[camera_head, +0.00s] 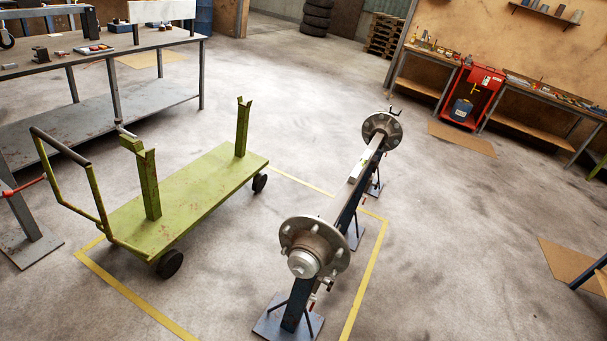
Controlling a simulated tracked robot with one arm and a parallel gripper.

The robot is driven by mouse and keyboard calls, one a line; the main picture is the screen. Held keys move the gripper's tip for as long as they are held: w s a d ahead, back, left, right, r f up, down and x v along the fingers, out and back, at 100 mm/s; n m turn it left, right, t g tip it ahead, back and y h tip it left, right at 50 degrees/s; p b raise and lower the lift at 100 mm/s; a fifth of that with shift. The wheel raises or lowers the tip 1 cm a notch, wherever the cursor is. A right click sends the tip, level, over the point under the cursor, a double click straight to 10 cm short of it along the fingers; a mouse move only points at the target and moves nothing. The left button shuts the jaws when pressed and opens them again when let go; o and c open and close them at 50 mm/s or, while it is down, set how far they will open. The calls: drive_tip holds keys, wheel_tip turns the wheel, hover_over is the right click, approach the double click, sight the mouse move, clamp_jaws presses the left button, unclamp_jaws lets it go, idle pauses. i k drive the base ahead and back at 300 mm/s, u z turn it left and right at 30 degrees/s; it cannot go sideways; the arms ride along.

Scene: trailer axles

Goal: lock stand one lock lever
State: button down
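A trailer axle (349,207) with a round hub flange at each end lies across dark blue stands. The near hub (314,248) faces me; the far hub (382,132) is further back. The near stand (290,314) has a base plate on the floor, and small parts beside its post under the near hub are too small to make out. Another stand base (354,238) shows further along the axle. A small red piece (363,199) shows near it; I cannot tell whether it is a lock lever or its position. My gripper is not in view.
A green cart (190,200) stands left of the axle, inside yellow floor lines. A grey workbench (100,50) is at the upper left. A post with a red bar (24,187) is at the left edge. Floor right of the axle is largely clear.

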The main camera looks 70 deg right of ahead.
sight(312, 306)
drive_tip(key=z, duration=0.1)
drive_tip(key=k, duration=1.25)
drive_tip(key=z, duration=1.05)
drive_tip(key=i, duration=1.05)
drive_tip(key=u, duration=0.05)
